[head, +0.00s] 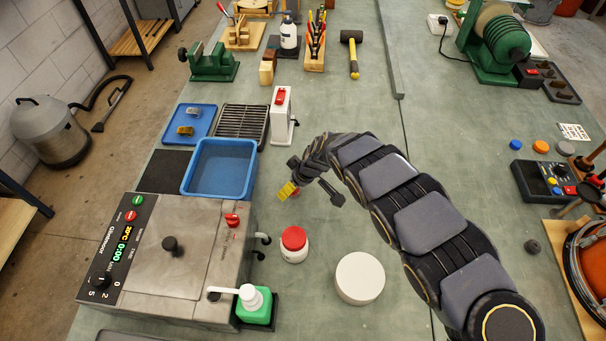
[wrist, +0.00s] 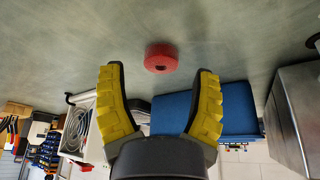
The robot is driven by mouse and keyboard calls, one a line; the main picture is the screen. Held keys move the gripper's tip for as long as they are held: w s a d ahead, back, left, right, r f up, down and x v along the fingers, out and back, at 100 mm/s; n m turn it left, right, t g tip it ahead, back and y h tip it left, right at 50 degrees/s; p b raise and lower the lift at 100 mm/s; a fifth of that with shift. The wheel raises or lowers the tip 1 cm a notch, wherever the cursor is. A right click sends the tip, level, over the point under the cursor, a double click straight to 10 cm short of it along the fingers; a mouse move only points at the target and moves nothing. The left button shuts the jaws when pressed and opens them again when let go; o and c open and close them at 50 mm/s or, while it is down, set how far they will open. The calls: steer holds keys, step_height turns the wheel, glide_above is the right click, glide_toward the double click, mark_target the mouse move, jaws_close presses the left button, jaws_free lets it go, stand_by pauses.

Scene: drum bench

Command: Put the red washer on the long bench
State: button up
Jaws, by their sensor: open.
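The red washer (wrist: 161,58) shows in the wrist view as a thick red ring with a dark hole. It appears to lie on the green surface of the long bench (head: 330,215), ahead of my fingertips and between their lines. In the head view only a small red patch of it (head: 296,196) shows beside my yellow fingertips. My gripper (head: 288,190) is open and empty, low over the bench, right of the blue tub. Its two yellow fingers (wrist: 161,100) stand apart in the wrist view, with a visible gap to the washer.
The blue tub (head: 188,193) and a steel machine (head: 180,270) stand left. A white box with a red top (head: 281,125) stands behind. A red-lidded jar (head: 294,252), a white disc (head: 360,291) and a green pump bottle (head: 257,314) stand nearer. Bench right of my arm is partly clear.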

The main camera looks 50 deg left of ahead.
steer(key=v, duration=0.9)
steer(key=shift+d+r, duration=0.25)
steer(key=shift+r, duration=0.05)
steer(key=shift+o, duration=0.7)
steer(key=shift+d+r, duration=0.15)
steer(key=shift+r, duration=0.35)
